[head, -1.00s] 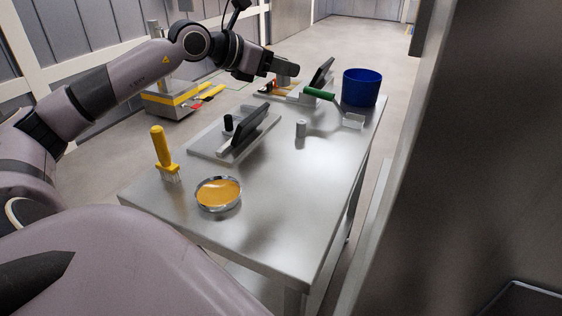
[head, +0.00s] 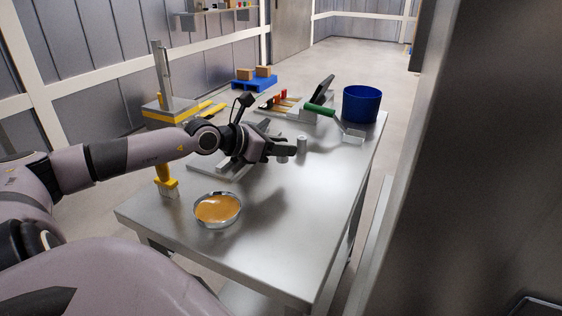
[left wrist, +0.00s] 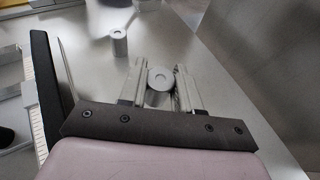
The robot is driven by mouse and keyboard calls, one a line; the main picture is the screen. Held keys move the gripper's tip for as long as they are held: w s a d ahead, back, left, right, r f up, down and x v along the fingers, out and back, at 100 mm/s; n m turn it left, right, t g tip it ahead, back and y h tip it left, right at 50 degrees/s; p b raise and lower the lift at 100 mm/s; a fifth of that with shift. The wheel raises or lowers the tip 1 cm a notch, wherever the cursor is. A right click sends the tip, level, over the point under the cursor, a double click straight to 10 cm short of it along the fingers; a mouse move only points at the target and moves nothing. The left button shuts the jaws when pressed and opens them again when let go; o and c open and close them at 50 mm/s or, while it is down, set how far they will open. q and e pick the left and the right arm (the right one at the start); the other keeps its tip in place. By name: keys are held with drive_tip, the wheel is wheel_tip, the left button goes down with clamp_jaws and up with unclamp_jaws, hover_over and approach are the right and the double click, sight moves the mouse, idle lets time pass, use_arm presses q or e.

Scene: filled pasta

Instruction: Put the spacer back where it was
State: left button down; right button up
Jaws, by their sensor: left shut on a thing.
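My left gripper (head: 286,148) is shut on a grey cylindrical spacer (left wrist: 160,86), held upright between its fingers over the steel table. The spacer's round top with a small central hole shows in the left wrist view. In the head view the held spacer (head: 283,157) is small and partly covered by the fingers. A second, similar grey cylinder (head: 302,145) stands on the table just beyond the gripper; it also shows in the left wrist view (left wrist: 118,42). The near plate fixture (head: 207,174) is mostly hidden behind my left arm. My right gripper is out of view.
A metal bowl of orange filling (head: 217,209) and a yellow brush (head: 166,183) are at the near left. A blue bucket (head: 361,105), a green-handled tool (head: 320,109) and another fixture stand at the back. The table's near right (head: 290,235) is clear.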

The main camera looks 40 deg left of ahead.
sight(280, 160)
use_arm(q)
wheel_tip(280, 160, down, 4)
drive_tip(key=shift+r, duration=0.15)
drive_tip(key=shift+f, duration=0.25)
drive_tip(key=shift+f+b, duration=0.15)
drive_tip(key=shift+b, duration=0.15)
drive_tip(key=c, duration=0.8)
unclamp_jaws()
drive_tip(key=shift+o, duration=0.2)
drive_tip(key=shift+r, duration=0.2)
drive_tip(key=shift+s, duration=0.1)
